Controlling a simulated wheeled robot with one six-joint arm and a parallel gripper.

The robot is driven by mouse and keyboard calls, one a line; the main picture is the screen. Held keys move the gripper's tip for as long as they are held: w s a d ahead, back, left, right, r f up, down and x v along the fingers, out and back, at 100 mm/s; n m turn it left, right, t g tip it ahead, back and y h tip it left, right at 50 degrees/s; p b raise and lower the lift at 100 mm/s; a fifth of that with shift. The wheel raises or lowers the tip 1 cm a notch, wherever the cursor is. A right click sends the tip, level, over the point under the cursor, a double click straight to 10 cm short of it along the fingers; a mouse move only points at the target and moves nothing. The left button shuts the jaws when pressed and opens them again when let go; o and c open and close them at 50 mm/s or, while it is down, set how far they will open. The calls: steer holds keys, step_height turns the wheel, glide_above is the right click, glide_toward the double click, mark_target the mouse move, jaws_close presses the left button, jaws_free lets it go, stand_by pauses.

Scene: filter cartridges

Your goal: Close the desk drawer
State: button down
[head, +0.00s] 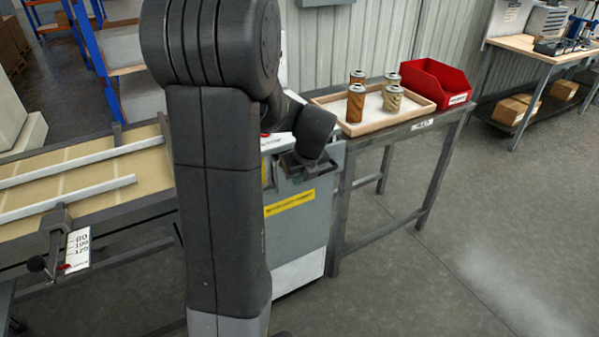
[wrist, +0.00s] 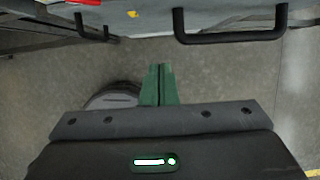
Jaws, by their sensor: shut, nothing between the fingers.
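No desk drawer can be made out for certain. A grey cabinet (head: 305,235) with a yellow label stands behind my arm in the head view, and my arm hides part of its front. In the wrist view, a black bar handle (wrist: 230,36) sits on a grey panel (wrist: 150,22) along the top edge. My gripper (wrist: 160,70) shows there with its green fingers together and empty. The fingertips are below and left of the handle in the picture, apart from it. In the head view my wrist is close to the cabinet's upper front, and the fingers are hidden.
A table (head: 400,138) right of the cabinet bears a wooden tray (head: 385,122) with several cartridges and a red bin (head: 436,84). A conveyor (head: 85,185) stands at left. A workbench (head: 530,47) is at far right. The floor (head: 440,260) at front right is clear.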

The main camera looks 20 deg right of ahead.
steer(key=w+f, duration=0.4)
steer(key=w, duration=0.1)
steer(key=shift+w+a, duration=0.2)
steer(key=shift+w, duration=0.15)
steer(key=shift+w+a+r+p, duration=0.1)
steer(key=shift+w+p, duration=0.55)
steer(key=shift+w, duration=0.55)
steer(key=shift+w+a+p, duration=0.1)
steer(key=shift+w+p, duration=0.5)
steer(key=shift+w, duration=0.6)
